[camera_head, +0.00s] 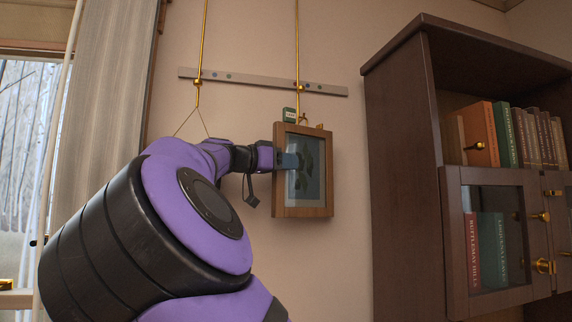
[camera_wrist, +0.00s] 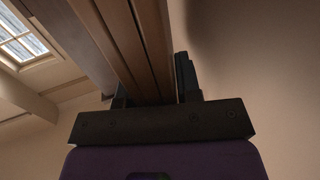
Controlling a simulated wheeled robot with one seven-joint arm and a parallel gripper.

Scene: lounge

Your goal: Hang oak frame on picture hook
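The oak frame (camera_head: 305,212), with a dark picture inside, is upright near the wall, below the right-hand brass rod (camera_head: 298,55). My gripper (camera_head: 287,160) is at its left side. In the wrist view, the frame's wooden edge (camera_wrist: 150,45) runs between the two fingers (camera_wrist: 152,88), which are shut on it. A small brass hook (camera_head: 303,117) shows at the rod's lower end, just above the frame's top edge. Whether the frame touches the hook, and what is behind the frame, I cannot tell.
A left-hand brass rod (camera_head: 202,45) carries a thin V-shaped wire that runs down behind my arm. A grey strip (camera_head: 255,84) crosses the wall behind the rods. A dark bookcase (camera_head: 400,150) stands close on the right.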

